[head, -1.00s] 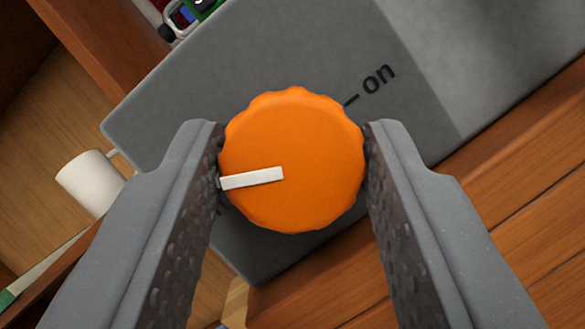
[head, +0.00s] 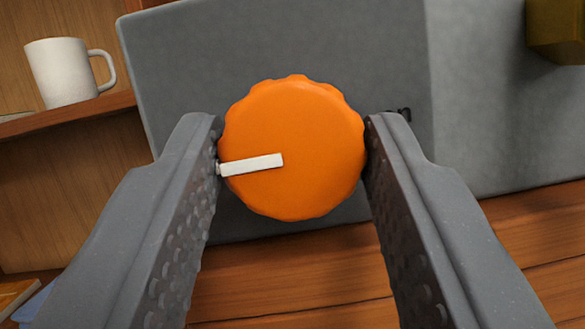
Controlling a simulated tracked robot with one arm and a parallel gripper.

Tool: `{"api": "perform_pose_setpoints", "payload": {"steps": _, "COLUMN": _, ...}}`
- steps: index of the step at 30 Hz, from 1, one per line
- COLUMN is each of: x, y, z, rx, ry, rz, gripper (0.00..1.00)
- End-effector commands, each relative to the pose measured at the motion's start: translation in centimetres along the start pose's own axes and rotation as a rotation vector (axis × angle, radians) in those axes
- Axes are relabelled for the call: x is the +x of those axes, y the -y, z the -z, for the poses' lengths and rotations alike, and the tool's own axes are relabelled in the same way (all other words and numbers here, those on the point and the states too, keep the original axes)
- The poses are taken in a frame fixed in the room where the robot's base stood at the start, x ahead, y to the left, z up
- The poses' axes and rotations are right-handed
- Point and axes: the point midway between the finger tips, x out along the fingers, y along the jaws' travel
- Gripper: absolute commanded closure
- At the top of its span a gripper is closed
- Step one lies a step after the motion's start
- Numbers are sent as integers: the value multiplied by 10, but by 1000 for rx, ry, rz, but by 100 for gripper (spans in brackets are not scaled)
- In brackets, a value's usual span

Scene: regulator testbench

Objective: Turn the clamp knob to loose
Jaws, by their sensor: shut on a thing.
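The clamp knob (head: 300,150) is a round orange knob with a scalloped edge, in the middle of the head view. Its white pointer bar (head: 250,164) points left and slightly down, roughly away from the "on" label. The knob sits on a grey panel (head: 290,50). My gripper (head: 292,145) is shut on the knob, one finger on its left edge and one on its right. The dark "on" label (head: 400,112) on the panel is mostly hidden behind my right finger. No "loose" label shows.
A white mug (head: 65,72) stands on a wooden shelf (head: 60,115) at the left. A yellowish block (head: 556,30) juts out at the upper right. Wooden planks (head: 290,285) run below the panel.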

Motion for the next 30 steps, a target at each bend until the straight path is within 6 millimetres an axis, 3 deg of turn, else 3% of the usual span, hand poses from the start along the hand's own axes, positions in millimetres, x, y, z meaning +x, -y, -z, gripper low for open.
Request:
{"api": "perform_pose_setpoints", "payload": {"steps": 8, "x": -2, "y": 0, "z": -3, "rx": -3, "ry": 6, "rz": 1, "gripper": 85}}
{"api": "perform_pose_setpoints", "payload": {"steps": 9, "x": -1, "y": 0, "z": -3, "rx": -3, "ry": 6, "rz": 1, "gripper": 60}}
{"api": "perform_pose_setpoints", "payload": {"steps": 11, "x": -1, "y": 0, "z": -3, "rx": -2, "ry": 5, "rz": 1, "gripper": 43}}
{"api": "perform_pose_setpoints", "payload": {"steps": 12, "x": -1, "y": 0, "z": -2, "rx": -2, "ry": 4, "rz": 1, "gripper": 41}}
{"api": "perform_pose_setpoints", "payload": {"steps": 23, "x": -4, "y": 0, "z": -1, "rx": -1, "ry": 2, "rz": 0, "gripper": 41}}
{"api": "perform_pose_setpoints", "payload": {"steps": 30, "x": -35, "y": 1, "z": -1, "rx": -2, "ry": 3, "rz": 2, "gripper": 41}}
